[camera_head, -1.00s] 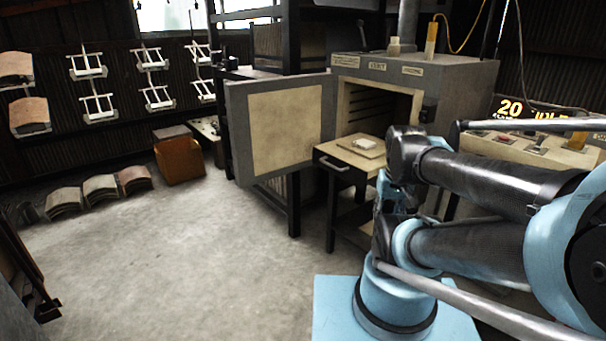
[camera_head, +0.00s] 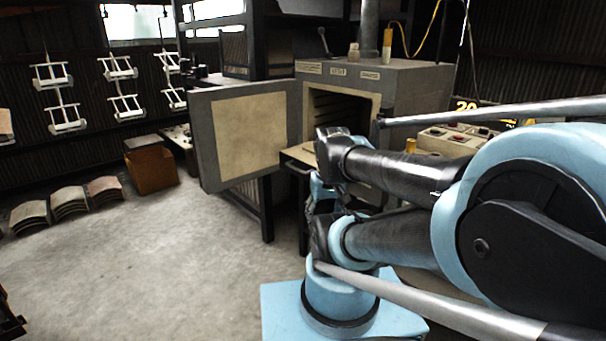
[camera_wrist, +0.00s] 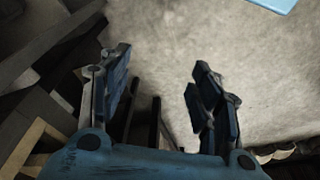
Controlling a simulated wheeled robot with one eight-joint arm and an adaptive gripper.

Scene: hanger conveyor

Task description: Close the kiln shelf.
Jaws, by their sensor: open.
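The kiln shelf (camera_head: 291,155) sticks out of the open kiln (camera_head: 415,88) in the head view. Its pale top and dark front corner show, but my arm hides most of it. The grey kiln door (camera_head: 245,133) with its pale inner panel stands swung open to the left. My gripper (camera_wrist: 160,82) is open in the wrist view, its blue fingers apart with nothing between them. Bare floor lies beyond the fingers. A pale, dark-edged piece (camera_wrist: 25,145) shows at the lower left of the wrist view; I cannot tell whether it is the shelf.
Dark stand legs (camera_head: 267,215) rise below the kiln door. A control panel (camera_head: 455,138) is right of the kiln. A brown box (camera_head: 151,168) and curved tiles (camera_head: 70,203) are on the floor at left. White hangers (camera_head: 120,85) hang behind.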

